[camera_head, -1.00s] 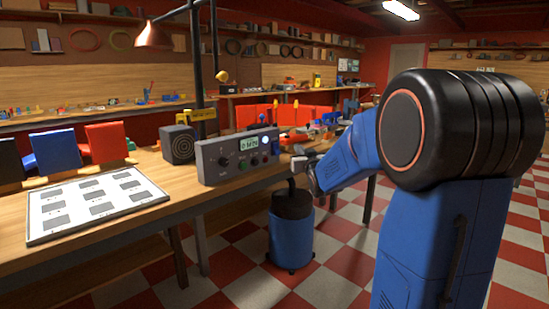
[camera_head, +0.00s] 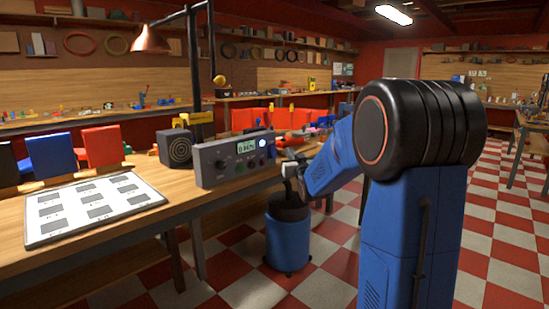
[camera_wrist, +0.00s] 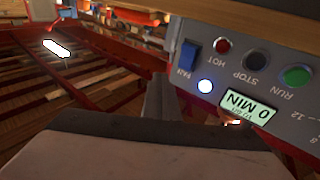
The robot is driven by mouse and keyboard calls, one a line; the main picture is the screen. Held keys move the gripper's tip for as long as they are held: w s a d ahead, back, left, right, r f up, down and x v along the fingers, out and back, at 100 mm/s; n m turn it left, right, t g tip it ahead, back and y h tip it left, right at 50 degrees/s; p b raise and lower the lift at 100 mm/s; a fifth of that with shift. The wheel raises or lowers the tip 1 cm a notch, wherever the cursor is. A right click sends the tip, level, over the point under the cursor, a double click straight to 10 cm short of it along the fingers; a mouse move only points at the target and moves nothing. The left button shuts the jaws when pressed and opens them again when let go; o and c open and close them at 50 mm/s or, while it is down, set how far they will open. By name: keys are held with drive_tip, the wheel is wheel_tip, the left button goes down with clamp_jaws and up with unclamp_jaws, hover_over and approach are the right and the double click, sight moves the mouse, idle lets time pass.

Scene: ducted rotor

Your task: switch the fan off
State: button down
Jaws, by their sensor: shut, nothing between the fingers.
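A grey control box (camera_head: 235,158) stands at the bench's front edge. In the wrist view its panel (camera_wrist: 225,82) appears upside down at the upper right. A blue rocker switch (camera_wrist: 188,57) labelled FAN sits at the panel's end, beside a lit bluish-white lamp (camera_wrist: 205,86). I cannot tell the rocker's position. My gripper (camera_wrist: 160,88) is shut and empty, below and left of the rocker in the wrist view, apart from it. In the head view my gripper (camera_head: 291,171) is by the box's right end, partly hidden by my arm.
The panel also has a red HOT lamp (camera_wrist: 222,45), a black STOP button (camera_wrist: 255,60), a green RUN button (camera_wrist: 297,76) and a display (camera_wrist: 247,107). A dark box with a round grille (camera_head: 179,148) stands behind. A blue canister (camera_head: 287,238) stands on the floor below.

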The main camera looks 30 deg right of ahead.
drive_tip(key=shift+w+a+f, duration=0.3)
drive_tip(key=shift+w+f, duration=0.1)
drive_tip(key=shift+w, duration=0.4)
drive_tip(key=shift+w+a+f, duration=0.3)
drive_tip(key=shift+w+f, duration=0.1)
drive_tip(key=shift+w, duration=0.4)
drive_tip(key=shift+w+a+f, duration=0.3)
drive_tip(key=shift+w+f, duration=0.1)
drive_tip(key=shift+w, duration=0.4)
drive_tip(key=shift+w, duration=0.1)
drive_tip(key=shift+w+a+f, duration=0.15)
drive_tip(key=shift+w, duration=0.1)
idle(0.3)
drive_tip(key=shift+w+a+f, duration=0.1)
drive_tip(key=shift+w+f, duration=0.05)
drive_tip(key=shift+w, duration=0.25)
idle(0.9)
idle(0.3)
drive_tip(key=shift+s+d+r, duration=0.15)
drive_tip(key=shift+s+r, duration=0.05)
drive_tip(key=shift+s, duration=0.2)
drive_tip(key=shift+s+d+r, duration=0.1)
drive_tip(key=shift+s+r, duration=0.05)
drive_tip(key=shift+s, duration=0.25)
drive_tip(key=s, duration=0.1)
drive_tip(key=s+d+r, duration=0.1)
drive_tip(key=s+r, duration=0.1)
drive_tip(key=s, duration=0.1)
drive_tip(key=shift+s+d, duration=0.1)
drive_tip(key=shift+d, duration=0.15)
